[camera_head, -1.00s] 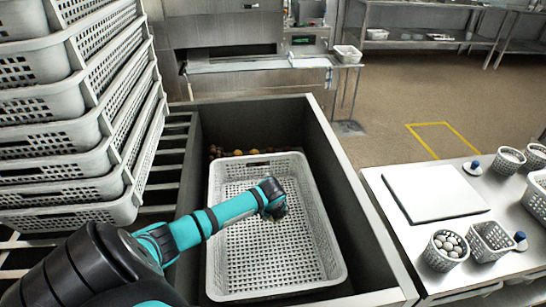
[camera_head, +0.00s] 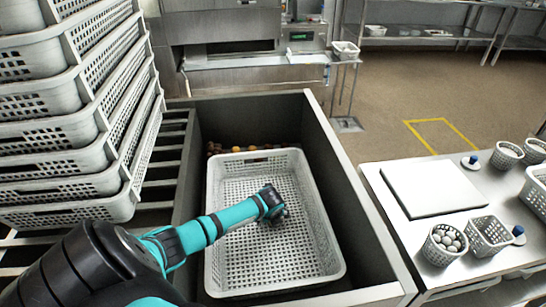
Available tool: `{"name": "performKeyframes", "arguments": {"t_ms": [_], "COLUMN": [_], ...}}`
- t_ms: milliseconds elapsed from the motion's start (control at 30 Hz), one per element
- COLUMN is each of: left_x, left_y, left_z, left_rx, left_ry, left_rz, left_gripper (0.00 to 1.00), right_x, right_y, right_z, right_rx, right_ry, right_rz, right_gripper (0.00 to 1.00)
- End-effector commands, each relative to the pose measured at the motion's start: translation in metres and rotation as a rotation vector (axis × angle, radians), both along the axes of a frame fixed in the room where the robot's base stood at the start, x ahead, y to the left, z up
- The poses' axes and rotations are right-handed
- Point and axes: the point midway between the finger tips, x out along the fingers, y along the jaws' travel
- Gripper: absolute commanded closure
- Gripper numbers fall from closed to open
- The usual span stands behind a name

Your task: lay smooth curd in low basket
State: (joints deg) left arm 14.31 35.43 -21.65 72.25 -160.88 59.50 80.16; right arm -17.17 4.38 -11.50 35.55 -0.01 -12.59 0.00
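A large white perforated basket (camera_head: 333,262) lies in the dark open bin. Its visible floor looks empty. My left arm reaches over it, and the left gripper (camera_head: 279,213) is a small dark shape above the basket floor; its fingers are too unclear to tell open from shut. My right gripper is out of view. On the steel table at the right, a small round basket (camera_head: 436,258) holds several smooth pale lumps (camera_head: 446,239). Beside it stands a low squarish basket (camera_head: 488,243) that looks empty. I cannot tell which lump is curd.
A tall stack of white baskets (camera_head: 60,137) stands at the left. A white board (camera_head: 432,187) lies on the steel table (camera_head: 386,222). More small baskets (camera_head: 508,155) and two blue-topped items (camera_head: 471,161) are there. Brown round things (camera_head: 250,147) lie at the bin's far end.

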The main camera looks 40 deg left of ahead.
Motion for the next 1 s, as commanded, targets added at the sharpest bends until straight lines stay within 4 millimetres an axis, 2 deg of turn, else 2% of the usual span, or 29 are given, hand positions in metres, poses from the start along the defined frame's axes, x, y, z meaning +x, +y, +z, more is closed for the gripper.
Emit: {"name": "performKeyframes", "arguments": {"t_ms": [200, 367, 800, 1000], "left_x": [0.0, -0.003, -0.033, -0.04], "left_y": [0.0, -0.002, -0.024, -0.029], "left_z": [0.001, 0.011, 0.089, 0.108], "left_rx": [0.0, 0.001, 0.001, 0.001], "left_ry": [0.0, -0.001, -0.002, -0.001], "left_rz": [0.0, -0.002, -0.004, 0.0], "left_gripper": [0.26, 0.26, 0.26, 0.26], "right_x": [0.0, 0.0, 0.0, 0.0], "right_y": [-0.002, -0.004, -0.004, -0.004], "right_z": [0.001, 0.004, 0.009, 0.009], "right_rx": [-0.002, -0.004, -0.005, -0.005], "right_ry": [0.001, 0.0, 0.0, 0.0], "right_rz": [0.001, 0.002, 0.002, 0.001], "right_gripper": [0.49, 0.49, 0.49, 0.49]}}
